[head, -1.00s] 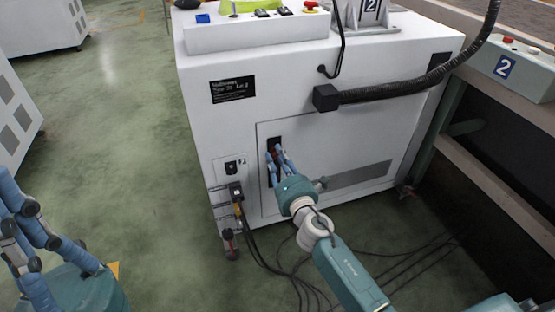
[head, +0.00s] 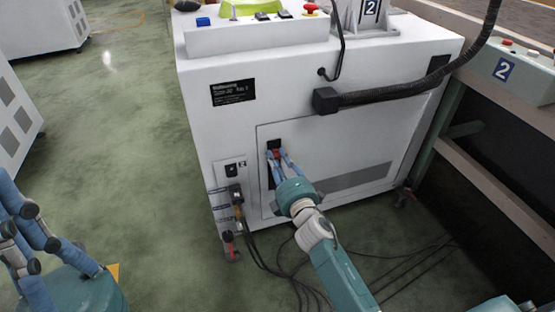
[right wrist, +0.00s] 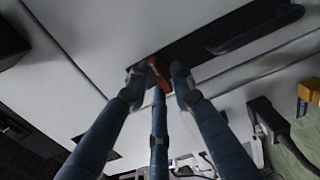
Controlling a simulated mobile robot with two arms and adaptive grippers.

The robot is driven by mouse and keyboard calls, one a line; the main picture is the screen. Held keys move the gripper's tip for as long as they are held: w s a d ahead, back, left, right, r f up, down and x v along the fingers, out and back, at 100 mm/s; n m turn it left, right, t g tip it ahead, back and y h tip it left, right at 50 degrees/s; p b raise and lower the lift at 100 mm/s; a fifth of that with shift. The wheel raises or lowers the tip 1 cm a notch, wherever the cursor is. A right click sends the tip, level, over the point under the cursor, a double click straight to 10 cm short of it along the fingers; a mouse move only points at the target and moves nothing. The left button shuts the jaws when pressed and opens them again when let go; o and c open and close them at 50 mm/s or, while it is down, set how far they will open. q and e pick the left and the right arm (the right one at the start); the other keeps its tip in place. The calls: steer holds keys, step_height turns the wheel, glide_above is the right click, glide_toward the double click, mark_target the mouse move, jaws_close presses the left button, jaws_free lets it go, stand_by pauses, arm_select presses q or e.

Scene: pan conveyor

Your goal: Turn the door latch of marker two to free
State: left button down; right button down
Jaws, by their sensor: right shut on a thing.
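The white machine cabinet (head: 215,125) bears a "2" sign (head: 370,7) on top. Its front door panel (head: 345,140) has a dark latch recess (head: 273,144) near its left edge. The red latch (right wrist: 158,72) sits between my fingertips in the right wrist view. My right gripper (head: 277,156) is shut on it, with blue fingers reaching to the recess; it also shows in the right wrist view (right wrist: 160,75). The fingers partly hide the latch, so its exact angle is unclear. My left gripper (head: 25,235) is at the lower left, its fingers spread and empty, away from the cabinet.
A black corrugated hose (head: 400,91) runs across the cabinet above the door. Plugs and cables (head: 238,197) hang left of the door and trail over the floor. A beige frame with a "2" box (head: 508,72) stands at the right. Green floor (head: 130,150) is clear at left.

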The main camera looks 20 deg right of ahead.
steer(key=shift+a+r, duration=0.15)
steer(key=shift+r, duration=0.15)
steer(key=c, duration=1.7)
jaws_free()
steer(key=shift+o, duration=0.2)
steer(key=shift+f, duration=0.1)
steer(key=s, duration=1.2)
steer(key=shift+d, duration=0.25)
